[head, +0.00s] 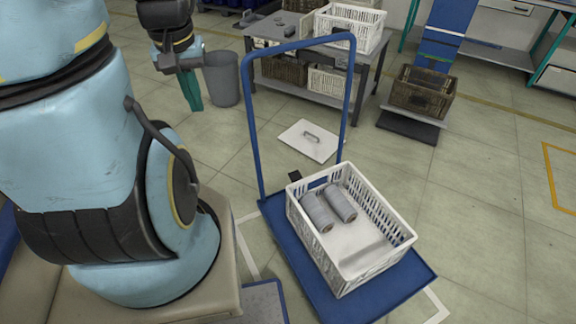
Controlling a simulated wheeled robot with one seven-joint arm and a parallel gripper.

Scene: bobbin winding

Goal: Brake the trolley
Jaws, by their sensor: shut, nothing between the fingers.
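The blue trolley (385,300) stands on the floor in the lower middle, with its tall blue push handle (253,130) rising at its far end. A small black part (295,176), which looks like a brake pedal, sticks out at that end by the handle's foot. I cannot tell its position. A white crate (380,262) sits on the trolley deck and holds two grey bobbins (341,204). My gripper (192,104), with green fingers, is shut and empty. It points down at the upper left, beyond the trolley and apart from it.
A grey bin (222,78) stands just right of my gripper. A grey table (368,62) with crates is behind the handle. A white panel with a grip (309,141) lies on the floor beyond the trolley. A brown crate (423,91) stands at right. Floor right of the trolley is clear.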

